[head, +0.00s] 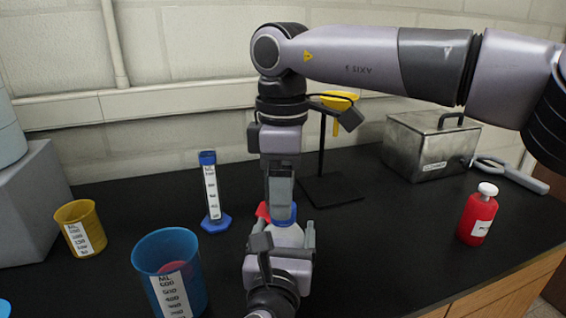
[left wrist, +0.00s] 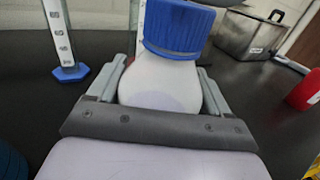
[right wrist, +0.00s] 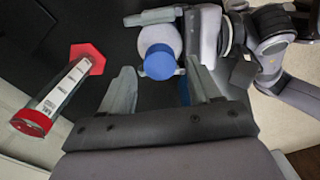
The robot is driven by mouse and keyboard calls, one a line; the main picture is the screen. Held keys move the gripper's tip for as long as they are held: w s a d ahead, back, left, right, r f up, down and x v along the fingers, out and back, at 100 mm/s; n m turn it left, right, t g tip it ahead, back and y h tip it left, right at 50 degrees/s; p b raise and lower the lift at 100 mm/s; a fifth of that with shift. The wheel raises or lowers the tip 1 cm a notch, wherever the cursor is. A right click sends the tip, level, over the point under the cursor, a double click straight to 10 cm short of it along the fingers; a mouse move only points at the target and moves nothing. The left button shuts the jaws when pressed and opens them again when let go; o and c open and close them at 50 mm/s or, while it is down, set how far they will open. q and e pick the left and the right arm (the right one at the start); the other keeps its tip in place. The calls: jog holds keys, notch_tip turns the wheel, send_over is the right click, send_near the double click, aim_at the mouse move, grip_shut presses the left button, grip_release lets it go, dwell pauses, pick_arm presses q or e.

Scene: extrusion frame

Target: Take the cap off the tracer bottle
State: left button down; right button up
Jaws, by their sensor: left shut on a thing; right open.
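The tracer bottle is most likely the white bottle (head: 288,236) with a ribbed blue cap (head: 284,213). My left gripper (left wrist: 160,88) is shut around the white body (left wrist: 165,75), one finger on each side, and the bottle stands upright. The cap (left wrist: 178,30) looks seated on the neck. My right gripper (head: 281,192) points down from above, open, with its fingers close to the cap. In the right wrist view the cap (right wrist: 160,61) lies beyond and between the open fingertips (right wrist: 165,82). I cannot tell whether they touch it.
A blue cylinder (head: 211,192), blue beaker (head: 170,270) and yellow beaker (head: 80,228) stand left. A red cylinder (right wrist: 60,92) is close by the bottle. A black stand (head: 335,188), metal box (head: 430,148) and red bottle (head: 478,216) are right. Dark bench is clear before the red bottle.

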aim_at(292, 219)
jog(key=shift+f, duration=1.2)
